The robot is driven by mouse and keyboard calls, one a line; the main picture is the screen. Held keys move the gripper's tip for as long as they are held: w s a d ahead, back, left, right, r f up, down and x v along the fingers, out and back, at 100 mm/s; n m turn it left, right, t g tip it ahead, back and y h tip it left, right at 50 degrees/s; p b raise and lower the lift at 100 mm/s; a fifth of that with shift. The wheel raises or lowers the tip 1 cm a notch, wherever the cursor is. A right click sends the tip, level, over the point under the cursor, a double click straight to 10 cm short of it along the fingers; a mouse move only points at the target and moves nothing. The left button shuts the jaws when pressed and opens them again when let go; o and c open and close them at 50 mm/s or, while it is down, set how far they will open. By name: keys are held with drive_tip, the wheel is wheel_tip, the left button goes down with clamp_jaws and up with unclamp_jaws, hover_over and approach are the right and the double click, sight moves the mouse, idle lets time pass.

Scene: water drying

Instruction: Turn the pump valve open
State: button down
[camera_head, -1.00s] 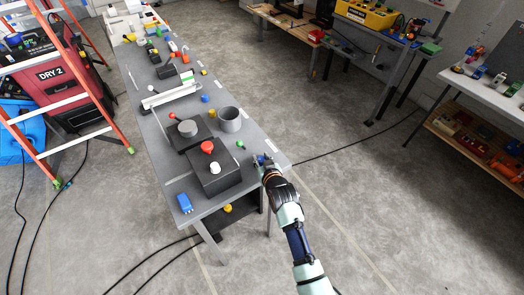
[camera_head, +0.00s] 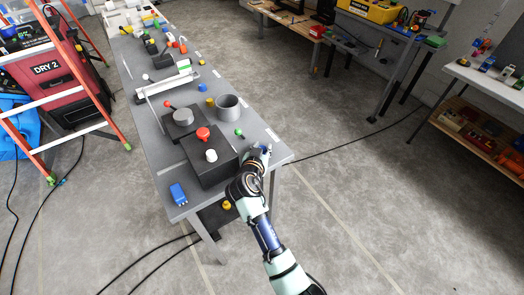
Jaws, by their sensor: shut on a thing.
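A small blue part (camera_head: 264,147) shows at the tips of my gripper (camera_head: 262,154), near the right edge of the grey bench. My gripper appears shut on it, and its fingers hide most of it. I cannot tell for certain whether this is the pump valve. A black box (camera_head: 222,174) beside it carries a red knob (camera_head: 203,134) and a white knob (camera_head: 211,155); my gripper is to the right of these and apart from them. A small green knob (camera_head: 239,132) stands behind my gripper.
A grey cup (camera_head: 228,108), a round grey piece on a black base (camera_head: 182,117) and a blue block (camera_head: 178,194) are on the bench (camera_head: 151,160). An orange ladder (camera_head: 100,80) stands left. The floor right of the bench is open, with a cable across it.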

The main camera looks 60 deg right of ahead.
drive_tip(key=shift+f, duration=0.15)
drive_tip(key=c, duration=0.8)
unclamp_jaws()
drive_tip(key=v, duration=1.2)
